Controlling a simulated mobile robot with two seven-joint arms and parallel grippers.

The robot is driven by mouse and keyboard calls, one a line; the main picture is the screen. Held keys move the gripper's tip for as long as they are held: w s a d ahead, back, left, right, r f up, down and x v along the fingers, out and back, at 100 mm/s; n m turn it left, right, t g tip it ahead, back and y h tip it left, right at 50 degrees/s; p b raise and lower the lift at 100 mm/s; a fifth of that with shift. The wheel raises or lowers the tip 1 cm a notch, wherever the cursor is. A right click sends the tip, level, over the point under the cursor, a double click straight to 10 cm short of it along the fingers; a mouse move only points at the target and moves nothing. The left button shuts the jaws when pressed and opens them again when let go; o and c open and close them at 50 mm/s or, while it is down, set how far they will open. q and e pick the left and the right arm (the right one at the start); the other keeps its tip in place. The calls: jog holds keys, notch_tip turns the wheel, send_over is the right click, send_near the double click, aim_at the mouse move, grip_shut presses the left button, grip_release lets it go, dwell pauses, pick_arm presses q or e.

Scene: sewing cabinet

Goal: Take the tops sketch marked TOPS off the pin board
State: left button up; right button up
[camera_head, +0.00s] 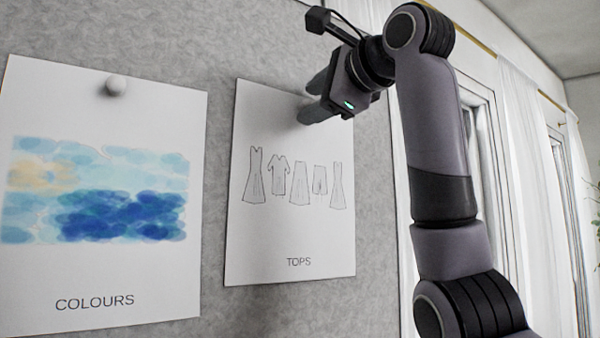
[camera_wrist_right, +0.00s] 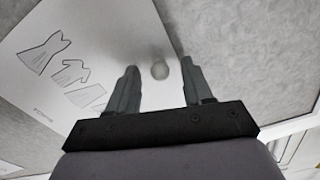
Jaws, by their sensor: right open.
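The white TOPS sketch (camera_head: 290,225), with several drawn garments, hangs on the grey pin board (camera_head: 225,60). It also shows at an angle in the right wrist view (camera_wrist_right: 75,45). In the head view my gripper hides this pin. My right gripper (camera_head: 312,100) is at the top of the sheet. In the wrist view its two fingers (camera_wrist_right: 158,82) are apart, one on either side of the pin, with nothing held between them. I cannot tell whether they touch the board. My left gripper is not in view.
A bare strip of board separates the two sheets. White curtains (camera_head: 520,130) and windows are to the right, behind my right arm.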

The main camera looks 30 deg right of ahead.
jog(key=shift+w, duration=0.35)
grip_shut()
jog(key=shift+r, duration=0.1)
